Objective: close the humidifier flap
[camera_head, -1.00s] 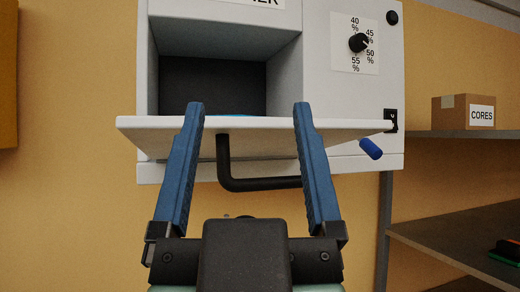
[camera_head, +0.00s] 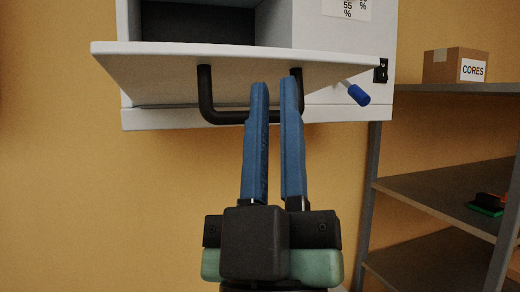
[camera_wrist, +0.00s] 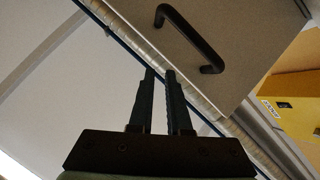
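The white humidifier flap (camera_head: 160,72) hangs open, sticking out from the lower front of the humidifier (camera_head: 305,25). Its underside faces me, and a black bar handle (camera_head: 225,117) is fixed there. The handle also shows in the wrist view (camera_wrist: 187,30). My gripper (camera_head: 274,86) is below the flap, its blue fingers drawn close together with a narrow gap. In the head view the fingers overlap the right part of the handle. In the wrist view the fingertips (camera_wrist: 160,74) are apart from the handle, and nothing shows between them.
A blue-tipped lever (camera_head: 358,94) sticks out at the humidifier's lower right. On the right, a grey shelf rack (camera_head: 435,195) holds a CORES box (camera_head: 455,66) and a green-and-black item (camera_head: 488,204). The space below the humidifier is clear.

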